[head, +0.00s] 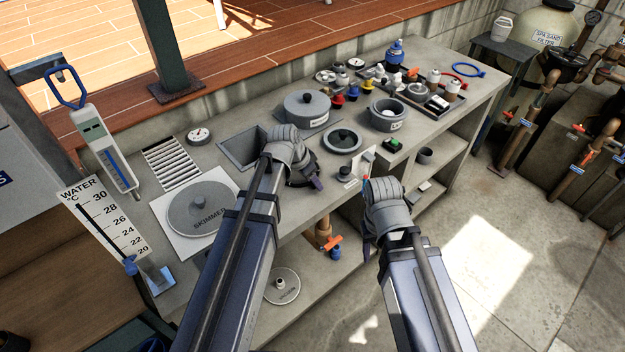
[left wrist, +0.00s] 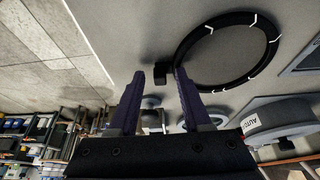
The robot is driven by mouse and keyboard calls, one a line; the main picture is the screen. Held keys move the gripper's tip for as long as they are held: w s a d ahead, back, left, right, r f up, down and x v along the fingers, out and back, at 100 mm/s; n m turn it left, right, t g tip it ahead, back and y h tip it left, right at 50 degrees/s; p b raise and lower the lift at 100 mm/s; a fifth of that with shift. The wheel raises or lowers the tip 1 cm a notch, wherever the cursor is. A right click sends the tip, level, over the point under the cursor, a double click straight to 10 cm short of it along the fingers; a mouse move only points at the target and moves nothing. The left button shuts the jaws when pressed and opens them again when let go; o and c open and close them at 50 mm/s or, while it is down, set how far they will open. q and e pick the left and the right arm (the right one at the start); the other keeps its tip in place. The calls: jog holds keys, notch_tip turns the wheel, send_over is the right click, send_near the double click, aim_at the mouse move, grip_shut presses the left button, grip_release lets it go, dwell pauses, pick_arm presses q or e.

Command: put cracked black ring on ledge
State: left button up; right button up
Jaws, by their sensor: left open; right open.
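The black ring (left wrist: 178,58) lies flat on the grey bench top in the left wrist view, with several pale crack-like marks across it. A small black block (left wrist: 161,71) at its near side sits between the two dark fingers of my left gripper (left wrist: 160,76), which is open. In the head view my left gripper (head: 312,178) is over the bench's front edge and hides most of the ring. My right gripper (head: 370,238) is open, in front of the bench and apart from it. I cannot tell which surface is the ledge.
A wooden deck (head: 110,108) runs behind; open floor lies right.

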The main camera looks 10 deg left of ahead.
pick_arm(q)
jog(key=shift+p+v, duration=0.85)
jog(key=shift+v, duration=0.05)
jog(key=p+v, duration=1)
jog(key=v, duration=0.1)
jog(key=s+d+f+n+g+y, duration=0.2)
jog(key=s+d+n+g+y, duration=0.1)
jog(key=s+d, duration=0.8)
jog(key=s+g+y, duration=0.1)
jog(key=s, duration=0.3)
jog(key=shift+n, duration=0.4)
